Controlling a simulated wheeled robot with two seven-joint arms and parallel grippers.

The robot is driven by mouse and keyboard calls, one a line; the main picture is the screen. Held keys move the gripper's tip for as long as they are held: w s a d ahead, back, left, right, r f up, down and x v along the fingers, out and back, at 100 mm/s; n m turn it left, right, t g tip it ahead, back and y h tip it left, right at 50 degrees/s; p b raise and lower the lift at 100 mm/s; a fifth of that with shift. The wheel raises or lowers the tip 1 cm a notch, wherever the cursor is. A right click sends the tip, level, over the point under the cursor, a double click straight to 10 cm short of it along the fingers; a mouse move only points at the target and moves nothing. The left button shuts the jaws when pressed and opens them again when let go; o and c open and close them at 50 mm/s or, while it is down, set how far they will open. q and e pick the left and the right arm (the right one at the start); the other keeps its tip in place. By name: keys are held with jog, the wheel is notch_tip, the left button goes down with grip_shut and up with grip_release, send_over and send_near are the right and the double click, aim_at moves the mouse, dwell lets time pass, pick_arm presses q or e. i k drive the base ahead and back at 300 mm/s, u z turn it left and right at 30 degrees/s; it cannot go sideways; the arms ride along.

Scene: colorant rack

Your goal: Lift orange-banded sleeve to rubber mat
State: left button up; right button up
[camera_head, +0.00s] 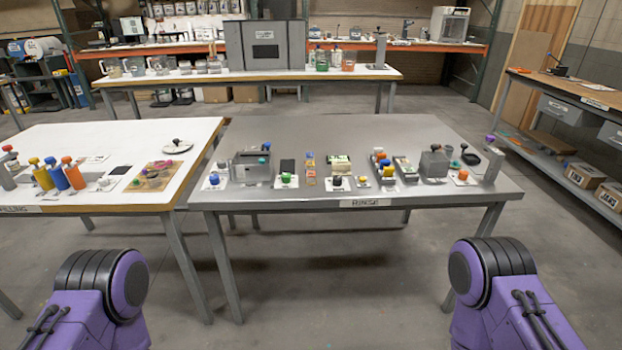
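I cannot single out the orange-banded sleeve with certainty at this size. On the left white table, an orange cylinder (74,175) stands beside a blue one (57,176) and a yellow one (42,178). On the grey RINSE table, a slim item with orange and yellow parts (310,169) stands near the middle. A small dark flat pad (287,166) lies left of it, and another dark pad (121,170) lies on the white table. I cannot tell which, if either, is the rubber mat. Neither of my grippers is in view; only purple arm parts show at the bottom corners.
The grey RINSE table (400,130) holds a row of small knobbed items and a grey open box (250,165) near its front; its back half is bare. Floor in front is clear.

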aim_at(310, 175)
jog(key=z, duration=1.7)
jog(key=i, duration=2.25)
jog(key=u, duration=3.4)
